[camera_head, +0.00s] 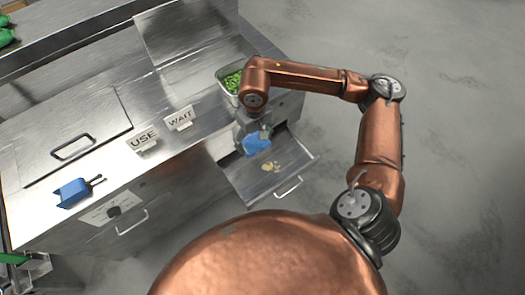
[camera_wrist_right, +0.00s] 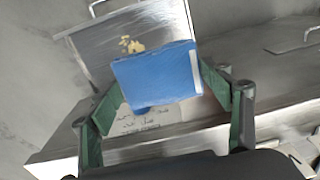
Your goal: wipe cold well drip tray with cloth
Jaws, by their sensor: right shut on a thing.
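The drip tray (camera_head: 240,180) is a metal drawer pulled out from the counter front. Yellowish spilled bits (camera_head: 271,167) lie on it, and they also show in the right wrist view (camera_wrist_right: 131,45). My right gripper (camera_head: 258,134) is shut on a folded blue cloth (camera_head: 257,146). In the right wrist view the cloth (camera_wrist_right: 158,76) sits between the green-padded fingers. It is over the tray beside the bits; I cannot tell whether it touches the tray. Grey and green parts at the lower left edge may be my left gripper (camera_head: 15,258); its jaws are unclear.
A metal pan of green food (camera_head: 232,82) sits in the counter near my right wrist. USE (camera_head: 144,140) and WAIT (camera_head: 179,119) signs stand on the counter. A blue scoop (camera_head: 72,193) lies at the left front. Open grey floor (camera_head: 440,100) is on the right.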

